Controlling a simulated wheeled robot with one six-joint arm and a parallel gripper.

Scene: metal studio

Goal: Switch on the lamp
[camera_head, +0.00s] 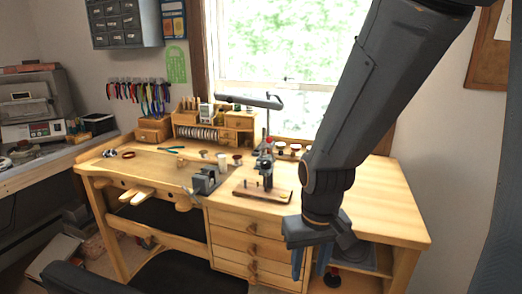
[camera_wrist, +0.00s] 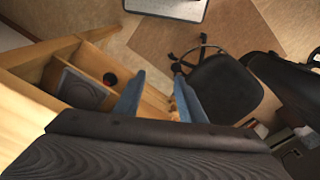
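The lamp (camera_head: 250,101) stands at the back of the wooden workbench in front of the window, with a long dark horizontal head on a thin post. I cannot make out its switch or tell whether it is lit. My gripper (camera_head: 310,262) hangs low in front of the bench's right side, well below and to the right of the lamp. Its two blue fingers point down and are spread apart with nothing between them. They also show in the wrist view (camera_wrist: 158,80), where the lamp is not visible.
The workbench (camera_head: 375,207) holds a small vise (camera_head: 206,180), a dark tool on a wooden base (camera_head: 264,172) and a wooden organizer (camera_head: 215,120). A black chair (camera_wrist: 226,88) stands on the floor. The right part of the benchtop is clear.

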